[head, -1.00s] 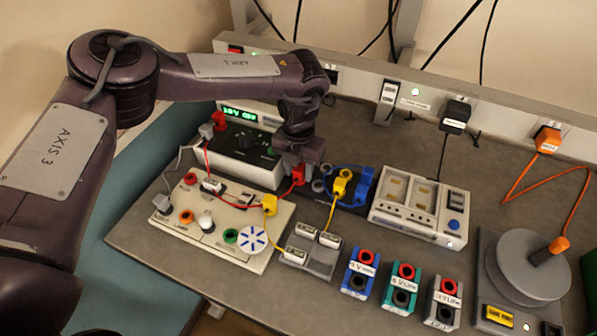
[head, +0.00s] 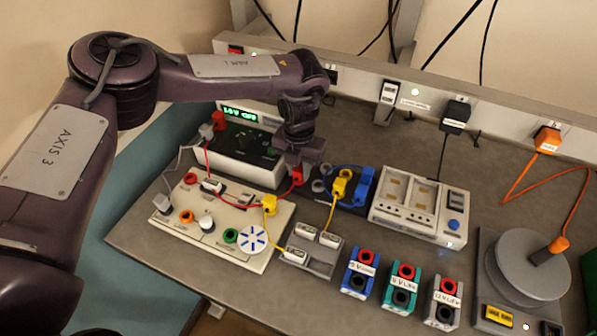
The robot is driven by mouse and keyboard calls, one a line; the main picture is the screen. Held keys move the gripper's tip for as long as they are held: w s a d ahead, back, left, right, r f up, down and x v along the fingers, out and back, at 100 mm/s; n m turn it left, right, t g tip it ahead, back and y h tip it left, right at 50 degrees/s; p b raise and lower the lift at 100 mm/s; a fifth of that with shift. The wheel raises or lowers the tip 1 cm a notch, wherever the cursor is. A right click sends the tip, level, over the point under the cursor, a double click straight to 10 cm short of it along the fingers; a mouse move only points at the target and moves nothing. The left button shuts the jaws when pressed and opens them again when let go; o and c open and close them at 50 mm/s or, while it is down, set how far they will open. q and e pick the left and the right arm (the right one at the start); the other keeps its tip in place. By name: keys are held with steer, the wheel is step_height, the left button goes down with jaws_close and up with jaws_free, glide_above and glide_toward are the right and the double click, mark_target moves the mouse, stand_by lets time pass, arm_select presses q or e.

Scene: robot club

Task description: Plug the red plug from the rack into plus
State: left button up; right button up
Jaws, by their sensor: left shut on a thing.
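A red plug (head: 297,178) on a red lead is in the jaws of my left gripper (head: 297,167), at the left end of the dark rack (head: 352,208). The fingers hide much of the plug, and I cannot tell whether it is clear of the rack. Yellow and blue plugs (head: 364,186) stand in the rack. The cream board (head: 222,255) to the left has a red socket (head: 190,178), an orange one and a green one. The board's lettering is too small to read surely, so I cannot tell which socket is plus. My right gripper is out of view.
A power supply (head: 238,165) with a lit green display stands behind the board. Yellow and red leads cross the board. Blue, green and grey socket blocks (head: 403,288) stand in front, with a white charger (head: 420,215) behind them. The bench's front left is clear.

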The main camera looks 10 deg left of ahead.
mark_target(299, 168)
arm_select(q)
steer(key=shift+r+p, duration=0.9)
steer(key=shift+r, duration=0.3)
stand_by(0.5)
steer(key=shift+r+p, duration=1.25)
steer(key=shift+r, duration=0.45)
